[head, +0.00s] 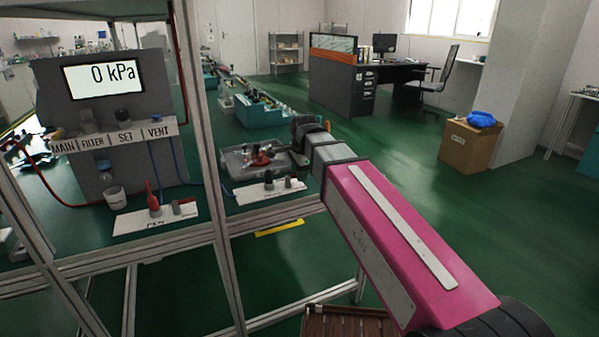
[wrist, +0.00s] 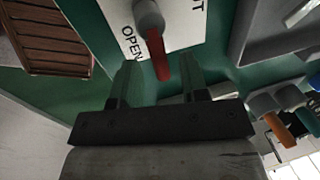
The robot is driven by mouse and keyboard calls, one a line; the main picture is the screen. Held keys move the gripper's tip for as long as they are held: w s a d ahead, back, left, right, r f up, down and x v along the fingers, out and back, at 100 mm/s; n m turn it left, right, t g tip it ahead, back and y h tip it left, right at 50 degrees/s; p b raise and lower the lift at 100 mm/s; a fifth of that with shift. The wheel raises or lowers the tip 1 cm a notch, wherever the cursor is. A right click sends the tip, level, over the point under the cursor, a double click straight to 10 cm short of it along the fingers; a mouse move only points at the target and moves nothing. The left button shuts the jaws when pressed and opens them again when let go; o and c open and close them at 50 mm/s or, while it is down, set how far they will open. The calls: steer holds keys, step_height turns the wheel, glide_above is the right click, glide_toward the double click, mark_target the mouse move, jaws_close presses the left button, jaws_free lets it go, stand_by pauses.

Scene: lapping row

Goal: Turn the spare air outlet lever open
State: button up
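The lever is red (wrist: 157,52) on a grey round hub (wrist: 148,15). It stands on a white plate (wrist: 185,30) with "OPEN" and a partly cut-off word ending in T. My gripper (wrist: 158,75) is open in the wrist view. The lever's free end points toward the gap between its two fingers; contact cannot be told. In the head view my gripper (head: 296,152) is small and partly hidden by my own arm, near a white plate (head: 255,194) with dark knobs. I cannot read that plate's label.
A clear tub (head: 232,166) stands behind that plate. Another white plate (head: 130,223) with a red lever (head: 153,201) lies left, below a panel reading 0 kPa (head: 103,77). A frame post (head: 199,120) stands between. A brown slatted crate (head: 345,325) is low in front.

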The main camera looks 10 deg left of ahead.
step_height(320, 180, up, 10)
steer(key=s+d, duration=0.1)
steer(key=shift+s+r, duration=0.25)
steer(key=shift+s, duration=0.15)
stand_by(0.4)
